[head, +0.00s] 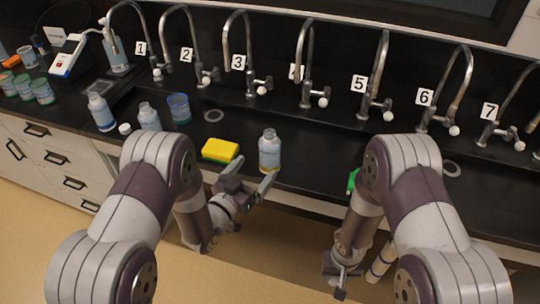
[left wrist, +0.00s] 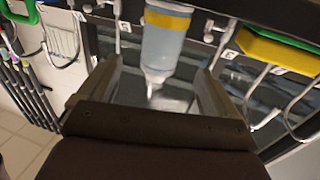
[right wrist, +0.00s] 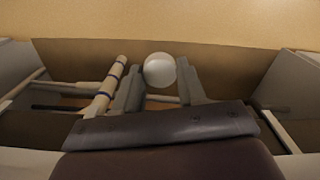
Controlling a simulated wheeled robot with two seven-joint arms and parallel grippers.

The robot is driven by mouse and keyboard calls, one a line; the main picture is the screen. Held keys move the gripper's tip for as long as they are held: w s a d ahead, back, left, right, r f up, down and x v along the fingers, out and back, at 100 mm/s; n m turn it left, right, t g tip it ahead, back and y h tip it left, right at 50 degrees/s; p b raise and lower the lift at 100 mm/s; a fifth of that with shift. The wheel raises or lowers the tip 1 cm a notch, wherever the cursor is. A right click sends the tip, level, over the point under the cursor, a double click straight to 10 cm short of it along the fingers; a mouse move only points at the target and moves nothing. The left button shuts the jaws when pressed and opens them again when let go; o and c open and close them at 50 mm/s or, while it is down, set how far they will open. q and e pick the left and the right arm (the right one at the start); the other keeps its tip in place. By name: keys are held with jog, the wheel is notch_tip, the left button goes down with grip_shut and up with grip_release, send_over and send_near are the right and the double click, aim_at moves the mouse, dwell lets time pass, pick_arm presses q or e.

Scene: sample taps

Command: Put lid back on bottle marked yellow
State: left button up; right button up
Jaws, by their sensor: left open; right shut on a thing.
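The bottle with a yellow band (head: 269,152) stands upright and uncapped near the counter's front edge. In the left wrist view the bottle (left wrist: 166,45) appears upside down, its yellow band at the top and its narrow mouth below. My left gripper (head: 249,172) is open and empty at the counter edge, its fingers pointing at the bottle; I cannot tell whether the bottle is between the tips. My right gripper (head: 342,272) hangs low in front of the counter. The right wrist view shows it shut on a round white lid (right wrist: 159,70).
A yellow and green sponge (head: 220,150) lies left of the bottle. Further left are two other bottles (head: 102,112) (head: 149,117), a loose white lid (head: 125,128) and a blue jar (head: 179,108). Numbered taps (head: 304,65) line the back. A green item (head: 352,180) shows beside my right arm.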

aim_at(265, 158)
pick_arm(q)
jog(key=x, duration=0.5)
jog(key=shift+w+p, duration=0.15)
jog(key=shift+p, duration=0.2)
pick_arm(e)
jog(key=shift+r, duration=0.45)
pick_arm(q)
jog(key=shift+d, duration=0.1)
jog(key=p+x, duration=0.1)
jog(key=x, duration=0.3)
jog(key=shift+w+d+r, duration=0.1)
jog(key=shift+w+r, duration=0.05)
jog(key=shift+w, duration=0.2)
pick_arm(e)
jog(key=shift+r, duration=0.75)
pick_arm(q)
jog(key=shift+w+d, duration=0.15)
jog(key=shift+w, duration=0.1)
jog(key=shift+c, duration=0.2)
jog(key=c, duration=1.2)
notch_tip(265, 158, up, 10)
pick_arm(e)
jog(key=shift+f, duration=0.45)
